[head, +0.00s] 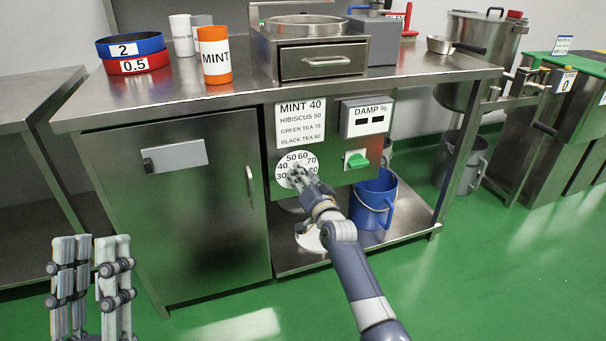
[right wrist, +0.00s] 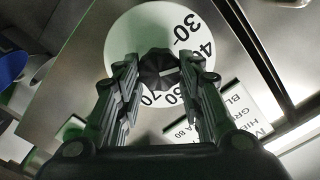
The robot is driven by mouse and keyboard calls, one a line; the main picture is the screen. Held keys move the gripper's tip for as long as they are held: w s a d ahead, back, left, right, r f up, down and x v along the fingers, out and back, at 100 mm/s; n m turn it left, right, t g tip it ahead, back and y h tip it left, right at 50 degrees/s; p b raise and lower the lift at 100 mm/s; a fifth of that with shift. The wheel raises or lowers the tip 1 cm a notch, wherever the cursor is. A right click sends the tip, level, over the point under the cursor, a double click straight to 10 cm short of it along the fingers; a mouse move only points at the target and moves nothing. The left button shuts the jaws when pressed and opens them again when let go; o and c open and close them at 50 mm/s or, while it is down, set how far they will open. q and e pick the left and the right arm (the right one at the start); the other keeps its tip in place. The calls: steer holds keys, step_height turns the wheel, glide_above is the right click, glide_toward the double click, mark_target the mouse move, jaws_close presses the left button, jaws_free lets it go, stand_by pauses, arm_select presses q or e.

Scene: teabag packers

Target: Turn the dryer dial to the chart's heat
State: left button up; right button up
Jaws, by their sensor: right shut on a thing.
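The white dryer dial (head: 283,170) is on the dryer's front panel, with numbers around its rim. My right gripper (head: 298,174) is at the dial; in the right wrist view its fingers are shut on the dark knob (right wrist: 158,68), one on each side. A small pale mark on the knob points to the right, but the number it meets cannot be told. The fingers hide part of the scale. The chart (head: 300,123) above the dial has MINT 40 as its large top line. My left gripper (head: 92,240) is open and empty at the lower left.
A damp display (head: 367,117) and a green switch (head: 357,161) are right of the dial. A blue bucket (head: 373,205) stands on the lower shelf. An orange-and-white MINT canister (head: 214,57) stands on the bench top. Green floor is free in front.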

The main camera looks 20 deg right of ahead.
arm_select(q)
steer(key=shift+w+d+f+g+y, duration=0.15)
steer(key=shift+w+f+g+y, duration=0.35)
steer(key=shift+w+f+g, duration=0.35)
arm_select(e)
steer(key=shift+m, duration=0.5)
arm_select(q)
steer(key=shift+w, duration=0.15)
arm_select(e)
steer(key=o, duration=1.1)
steer(key=shift+c, duration=0.2)
arm_select(q)
steer(key=shift+f, duration=0.1)
arm_select(e)
steer(key=shift+s, duration=0.15)
steer(key=s, duration=1.1)
steer(key=shift+s+d, duration=0.25)
steer(key=shift+s, duration=0.1)
